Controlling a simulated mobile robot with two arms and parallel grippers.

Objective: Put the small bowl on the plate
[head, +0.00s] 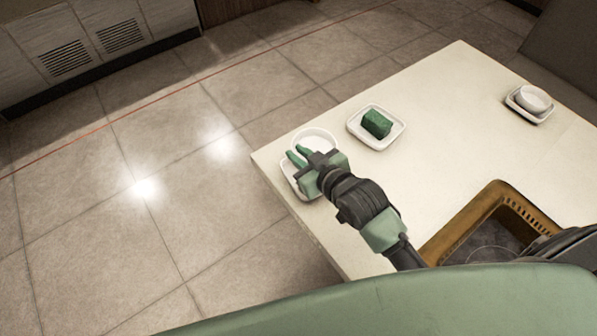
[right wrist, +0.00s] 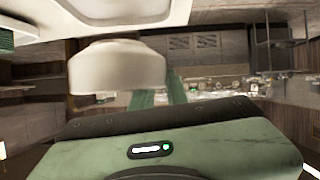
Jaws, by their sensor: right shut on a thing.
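The small white bowl (head: 316,135) is at the near left corner of the table, and it also shows large in the right wrist view (right wrist: 117,68). My right gripper (head: 298,156) is shut on the bowl's side. A white square plate (head: 289,177) lies below the bowl and gripper, partly hidden by them. A pale plate edge (right wrist: 125,12) shows at the top of the right wrist view, close to the bowl. I cannot tell whether bowl and plate touch. My left gripper is not in view.
A white dish (head: 398,134) with a green block (head: 377,124) stands just right of the bowl. Another dish (head: 517,104) with a white bowl (head: 533,98) is at the far right. A brown-rimmed tray (head: 457,227) is at the near right. The table's middle (head: 455,140) is clear.

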